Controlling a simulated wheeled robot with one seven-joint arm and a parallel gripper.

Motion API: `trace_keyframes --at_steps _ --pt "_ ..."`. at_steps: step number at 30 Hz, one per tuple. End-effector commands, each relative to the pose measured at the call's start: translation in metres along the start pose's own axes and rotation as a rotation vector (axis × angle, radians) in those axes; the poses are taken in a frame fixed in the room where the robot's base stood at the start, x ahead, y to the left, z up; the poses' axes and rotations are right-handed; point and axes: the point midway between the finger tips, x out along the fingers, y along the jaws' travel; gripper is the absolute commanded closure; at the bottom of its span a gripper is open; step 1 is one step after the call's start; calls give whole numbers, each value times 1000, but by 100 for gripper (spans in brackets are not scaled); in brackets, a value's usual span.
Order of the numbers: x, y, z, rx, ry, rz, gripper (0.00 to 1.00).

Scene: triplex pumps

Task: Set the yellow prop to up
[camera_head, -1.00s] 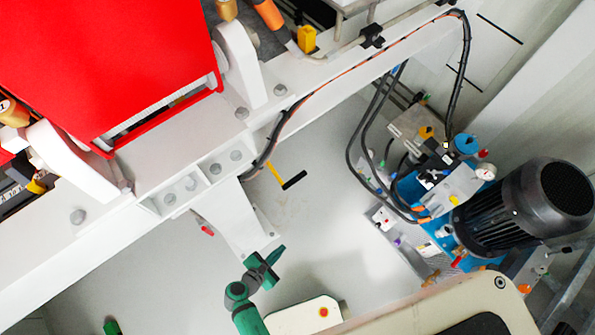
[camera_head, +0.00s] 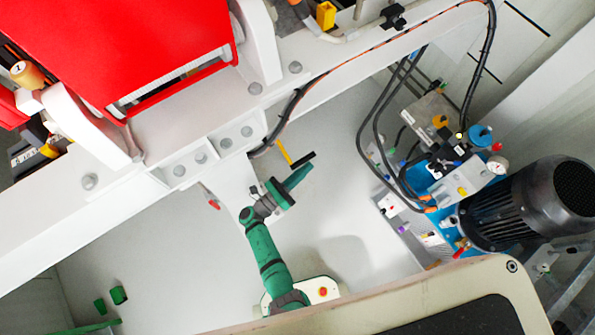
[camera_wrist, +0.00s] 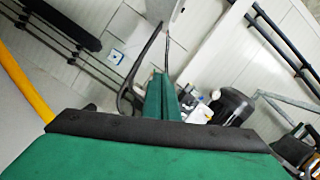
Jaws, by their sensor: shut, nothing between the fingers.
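The yellow prop (camera_head: 285,152) is a thin yellow bar with a black handle (camera_head: 301,161) across its lower end. It juts out below the white beam, tilted down to the right in the head view. My green gripper (camera_head: 301,173) is shut and empty, with its fingertips close to the black handle. I cannot tell whether they touch. In the wrist view my shut fingers (camera_wrist: 162,98) point away, and a yellow bar (camera_wrist: 24,82), likely the prop, passes on the left beside my gripper. Its lower end is partly hidden behind my gripper's body.
The white beam (camera_head: 190,130) with bolts and a red cover (camera_head: 120,40) fills the upper left. Black hoses (camera_head: 372,125) lead to a pump unit with a black motor (camera_head: 530,205) at the right. Light floor lies open between beam and pump.

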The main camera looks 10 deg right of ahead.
Motion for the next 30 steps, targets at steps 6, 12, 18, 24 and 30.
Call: trace_keyframes --at_steps 6,12,18,24,30 --pt "43 -1 0 1 3 -5 100" --pt "54 0 22 4 2 -1 100" --pt "57 0 36 2 2 1 100" --pt "57 0 39 1 2 0 100" --pt "58 0 38 1 3 -1 100"
